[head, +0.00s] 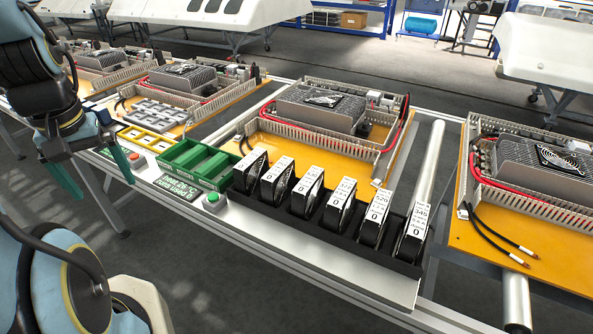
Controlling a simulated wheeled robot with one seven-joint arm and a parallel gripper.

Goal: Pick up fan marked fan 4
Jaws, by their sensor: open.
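Several black fans with white label faces stand upright in a row in a black rack (330,243) on the front rail. The nearest labels, on the right-end fan (413,235) and the fan to its left (374,220), show printed digits with a large 0 below. The other labels are too small or too angled to read surely, so I cannot tell which is fan 4. My gripper (98,186), with green fingers, hangs at the left, pointing down. It is open and empty, well to the left of the fans and apart from them.
A green divided tray (188,178) and a green button box (212,202) lie between my gripper and the rack. A red button (134,156) is nearer my gripper. Behind stand yellow boards (290,152) with wiring ducts and grey units. Space above the fans is clear.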

